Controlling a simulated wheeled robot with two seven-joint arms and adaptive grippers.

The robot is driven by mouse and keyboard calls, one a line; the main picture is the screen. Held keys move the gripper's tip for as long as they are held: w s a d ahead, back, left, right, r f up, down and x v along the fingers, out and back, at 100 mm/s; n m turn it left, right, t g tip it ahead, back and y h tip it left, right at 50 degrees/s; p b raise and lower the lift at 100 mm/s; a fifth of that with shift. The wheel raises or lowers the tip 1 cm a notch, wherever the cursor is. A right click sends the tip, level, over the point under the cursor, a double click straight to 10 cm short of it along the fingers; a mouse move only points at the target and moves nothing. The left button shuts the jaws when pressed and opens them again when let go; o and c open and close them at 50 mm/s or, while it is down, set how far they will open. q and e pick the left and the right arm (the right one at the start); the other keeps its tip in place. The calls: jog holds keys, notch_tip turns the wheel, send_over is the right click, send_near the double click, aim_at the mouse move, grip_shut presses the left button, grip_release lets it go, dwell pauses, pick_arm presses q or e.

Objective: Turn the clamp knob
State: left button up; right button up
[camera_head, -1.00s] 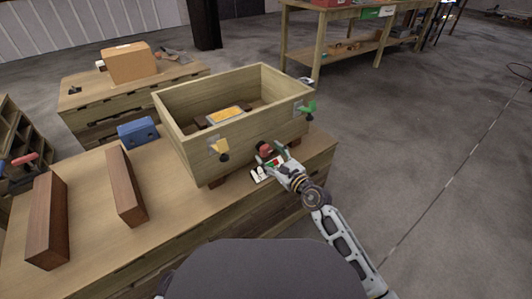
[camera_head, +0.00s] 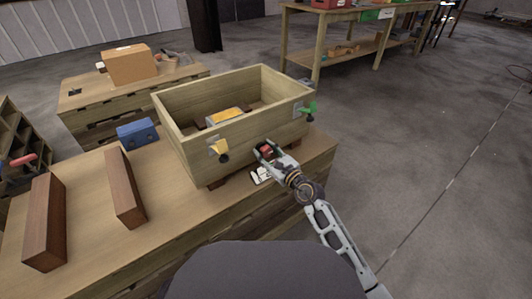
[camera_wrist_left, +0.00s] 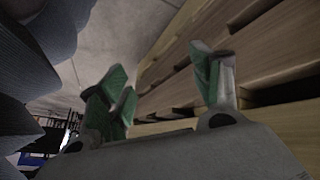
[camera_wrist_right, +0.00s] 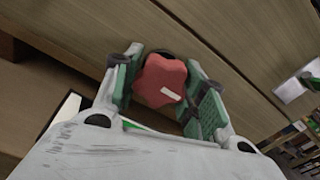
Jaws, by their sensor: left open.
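A red lobed clamp knob (camera_wrist_right: 160,80) sits on the front wall of the wooden box (camera_head: 185,145); it also shows in the head view (camera_head: 266,151), partly hidden by my fingers. My right gripper (camera_wrist_right: 163,62) has one finger on each side of it, with the green pads close against its rim, and looks shut on it. A small pale mark shows on the knob's face. My left gripper (camera_wrist_left: 160,60) is open and empty, beside wooden slats.
The box stands on a wooden bench (camera_head: 165,215). Two brown blocks (camera_head: 125,188) and a blue block (camera_head: 138,132) lie to its left. A cardboard box (camera_head: 128,65) sits on another bench behind. The floor (camera_head: 440,150) at right is clear.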

jog(key=shift+c, duration=1.2)
pick_arm(q)
jog(key=shift+a+r, duration=0.1)
jog(key=shift+r, duration=0.05)
